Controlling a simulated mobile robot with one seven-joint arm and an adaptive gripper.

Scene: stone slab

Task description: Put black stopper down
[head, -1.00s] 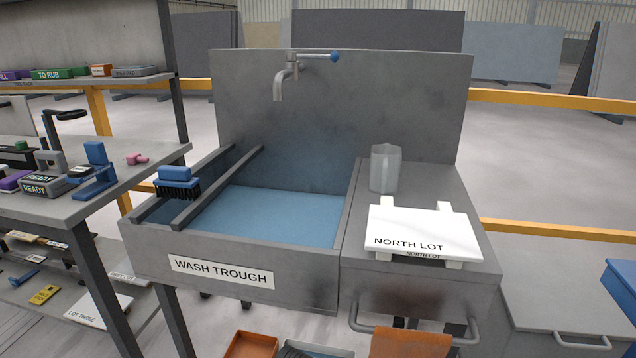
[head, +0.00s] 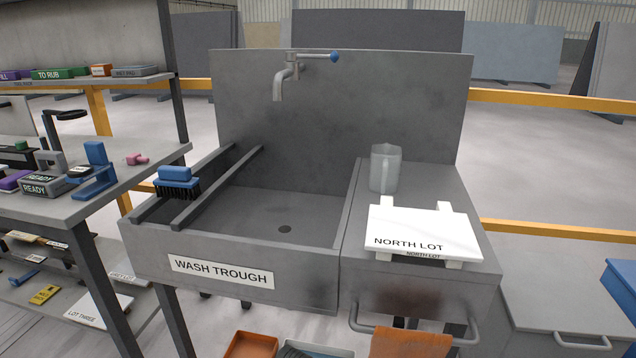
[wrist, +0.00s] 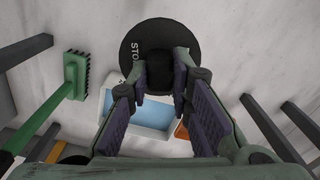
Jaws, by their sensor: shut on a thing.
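The black stopper (wrist: 185,35), a round disc with white lettering and a black knob, is in the wrist view. My gripper (wrist: 160,78) is shut on its knob, with a finger on each side. Part of the lettering and the lower side of the disc are hidden by my fingers. My gripper and the stopper are not in the head view. The wash trough (head: 310,262) is empty of water there, and its round drain hole (head: 285,229) lies open and bare on the trough floor.
A blue brush (head: 175,178) sits on the trough's rails. A clear jug (head: 386,168) and a white NORTH LOT slab (head: 425,228) are on the right-hand counter. In the wrist view, a green brush (wrist: 70,78) and a blue-bottomed tray (wrist: 150,115) lie beyond the stopper.

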